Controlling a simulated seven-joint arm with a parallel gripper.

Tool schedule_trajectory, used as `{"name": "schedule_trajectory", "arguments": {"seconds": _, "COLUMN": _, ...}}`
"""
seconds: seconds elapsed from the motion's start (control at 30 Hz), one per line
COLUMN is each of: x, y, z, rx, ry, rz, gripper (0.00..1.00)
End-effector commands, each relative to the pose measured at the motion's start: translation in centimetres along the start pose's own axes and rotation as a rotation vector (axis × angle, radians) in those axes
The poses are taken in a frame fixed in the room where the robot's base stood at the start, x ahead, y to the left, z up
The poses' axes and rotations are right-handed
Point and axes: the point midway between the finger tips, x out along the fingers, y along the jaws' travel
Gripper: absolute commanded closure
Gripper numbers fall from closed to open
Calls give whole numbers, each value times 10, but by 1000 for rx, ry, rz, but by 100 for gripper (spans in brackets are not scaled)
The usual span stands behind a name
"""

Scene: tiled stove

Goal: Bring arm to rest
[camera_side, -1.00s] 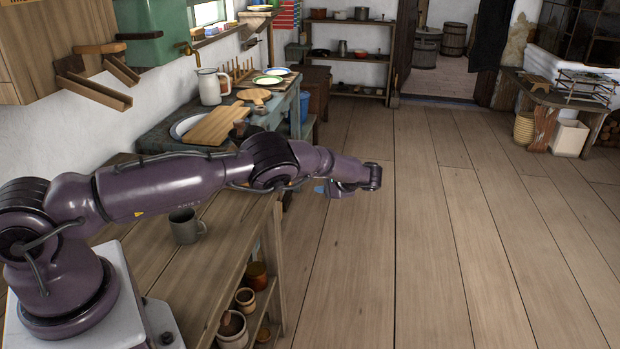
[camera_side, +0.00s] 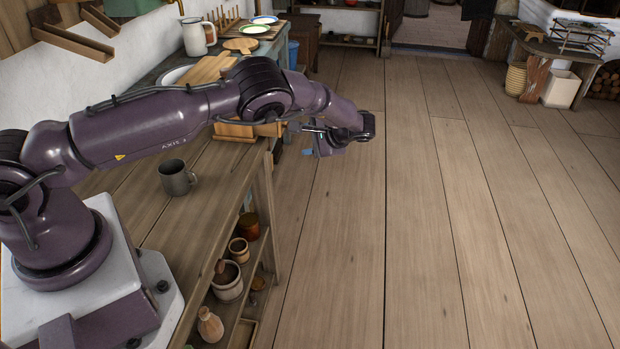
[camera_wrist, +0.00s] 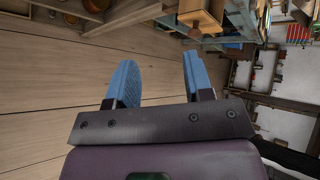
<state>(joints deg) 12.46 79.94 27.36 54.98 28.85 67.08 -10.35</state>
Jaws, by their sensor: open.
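My gripper (camera_wrist: 160,82) shows in the wrist view with its two blue fingers spread apart and nothing between them. In the side view my gripper (camera_side: 308,152) is at the end of the outstretched purple arm, small and partly hidden by the wrist. It is out past the right edge of the wooden bench (camera_side: 150,212), over the open floor. A grey mug (camera_side: 178,178) stands upright on the bench below the arm, apart from my gripper.
Pots and jars (camera_side: 228,282) sit on the shelf under the bench. A cutting board (camera_side: 208,70) and a white pitcher (camera_side: 194,38) are on the counter behind the arm. The plank floor (camera_side: 450,220) to the right is clear.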

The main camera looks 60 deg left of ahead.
Motion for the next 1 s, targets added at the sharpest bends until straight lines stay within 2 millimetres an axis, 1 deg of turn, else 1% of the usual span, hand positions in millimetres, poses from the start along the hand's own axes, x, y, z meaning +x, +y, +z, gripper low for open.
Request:
{"name": "schedule_trajectory", "arguments": {"seconds": 0.03, "x": -5, "y": -6, "z": 12, "rx": -10, "ry": -10, "rz": 59, "gripper": 53}}
{"name": "schedule_trajectory", "arguments": {"seconds": 0.17, "x": -21, "y": -16, "z": 41, "rx": -34, "ry": -16, "rz": 209, "gripper": 53}}
{"name": "schedule_trajectory", "arguments": {"seconds": 0.27, "x": -41, "y": -24, "z": 66, "rx": -59, "ry": -3, "rz": 328, "gripper": 53}}
{"name": "schedule_trajectory", "arguments": {"seconds": 0.47, "x": -91, "y": -42, "z": 123, "rx": -111, "ry": 67, "rz": 552, "gripper": 53}}
{"name": "schedule_trajectory", "arguments": {"seconds": 0.6, "x": -125, "y": -51, "z": 168, "rx": -140, "ry": 140, "rz": 681, "gripper": 53}}
{"name": "schedule_trajectory", "arguments": {"seconds": 0.67, "x": -139, "y": -53, "z": 187, "rx": -151, "ry": 174, "rz": 729, "gripper": 53}}
{"name": "schedule_trajectory", "arguments": {"seconds": 0.8, "x": -167, "y": -58, "z": 234, "rx": -177, "ry": 265, "rz": 820, "gripper": 53}}
{"name": "schedule_trajectory", "arguments": {"seconds": 1.0, "x": -196, "y": -56, "z": 300, "rx": -219, "ry": 409, "rz": 902, "gripper": 53}}
